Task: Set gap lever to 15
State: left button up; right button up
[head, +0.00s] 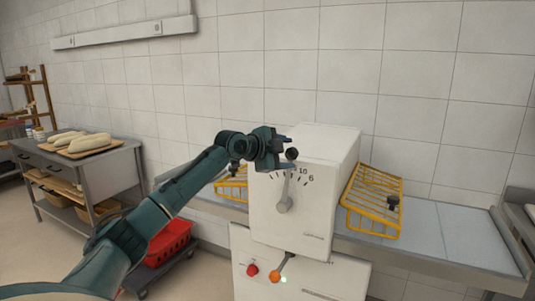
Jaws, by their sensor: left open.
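The gap lever (287,187) is a grey bar with a black ball knob (292,154), on the front of a white machine (318,205). It pivots low on the panel and points up, leaning slightly right. The dial beside it shows 10 and 6 to the right of the bar; the marks to the left are partly hidden by my gripper, so I cannot read the exact setting. My left gripper (286,151) is open at the knob, reaching in from the left; I cannot tell whether it touches the knob. My right gripper is not in view.
Yellow wire guards (374,200) stand on both sides above the conveyor bed (440,238). Below are a red button (252,269) and an orange-knobbed lever (278,270). A red crate (170,243) sits low left, near a table (118,160) with dough loaves.

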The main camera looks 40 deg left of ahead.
pick_arm(q)
jog(key=b+v, duration=0.2)
jog(key=v, duration=0.7)
jog(key=shift+s, duration=0.3)
jog(key=shift+a, duration=0.1)
jog(key=s+d+f+n+g+h, duration=0.1)
jog(key=d+f, duration=0.5)
jog(key=f, duration=0.4)
jog(key=s+d+f+n+g+h, duration=0.1)
jog(key=d+f, duration=0.5)
jog(key=f, duration=0.4)
jog(key=s+d+f+n+g, duration=0.1)
jog(key=d+f, duration=0.4)
jog(key=f, duration=0.5)
jog(key=s+d+f+n, duration=0.2)
jog(key=s+d+f, duration=0.2)
jog(key=s, duration=0.4)
jog(key=s+d+f+n+p, duration=0.1)
jog(key=s+d+f+n, duration=0.2)
jog(key=s+d+f, duration=0.2)
jog(key=s+d+f+n+p, duration=0.1)
jog(key=s+d+f+n, duration=0.2)
jog(key=s+d, duration=0.4)
jog(key=s+f, duration=0.1)
jog(key=s, duration=0.2)
jog(key=shift+s+g, duration=0.3)
jog(key=shift+f, duration=0.15)
